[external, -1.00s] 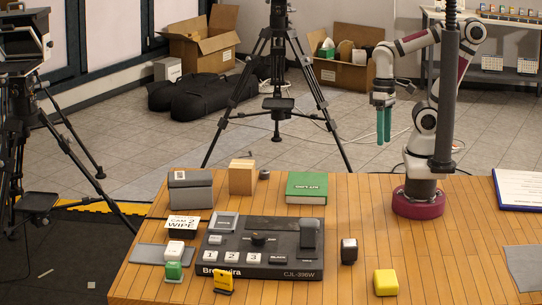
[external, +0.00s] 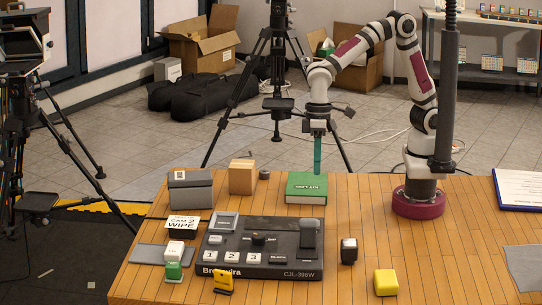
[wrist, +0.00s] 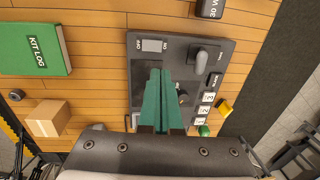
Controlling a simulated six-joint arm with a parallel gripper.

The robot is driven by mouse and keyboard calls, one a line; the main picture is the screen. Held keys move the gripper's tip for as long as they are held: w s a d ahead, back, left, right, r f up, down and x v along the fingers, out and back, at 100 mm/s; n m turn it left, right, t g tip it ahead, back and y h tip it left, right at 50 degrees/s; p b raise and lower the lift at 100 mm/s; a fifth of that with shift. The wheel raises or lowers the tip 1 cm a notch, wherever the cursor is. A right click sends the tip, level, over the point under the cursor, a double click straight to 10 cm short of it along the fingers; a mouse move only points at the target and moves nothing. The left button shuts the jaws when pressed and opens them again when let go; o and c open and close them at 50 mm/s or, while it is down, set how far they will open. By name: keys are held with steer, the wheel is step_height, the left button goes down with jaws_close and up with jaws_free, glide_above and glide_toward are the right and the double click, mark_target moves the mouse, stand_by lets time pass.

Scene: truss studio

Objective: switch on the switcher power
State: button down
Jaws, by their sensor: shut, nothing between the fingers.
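The switcher (external: 262,272) is a dark, wide panel near the front left of the table. It also shows in the wrist view (wrist: 143,78). Its power switch (wrist: 152,45) is a small grey rocker between the OFF and ON marks, near the corner by the lever; which side is pressed I cannot tell. My gripper (external: 317,172) has its green fingers shut with nothing between them. It points down in the air above and behind the switcher, near the green book. In the wrist view the fingers (wrist: 160,72) cover part of the panel, and their tips appear beside the rocker.
The lever (wrist: 205,57) stands up close to the rocker. The table's right side has free room.

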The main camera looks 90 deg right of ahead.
steer(key=shift+f, duration=0.1)
steer(key=f, duration=0.4)
steer(key=a+f, duration=0.1)
steer(key=f, duration=0.8)
steer(key=shift+a+f, duration=0.3)
steer(key=shift+f, duration=0.05)
steer(key=shift+a+f, duration=0.1)
steer(key=shift+f, duration=0.05)
steer(key=shift+d+r, duration=0.25)
steer(key=shift+d, duration=0.55)
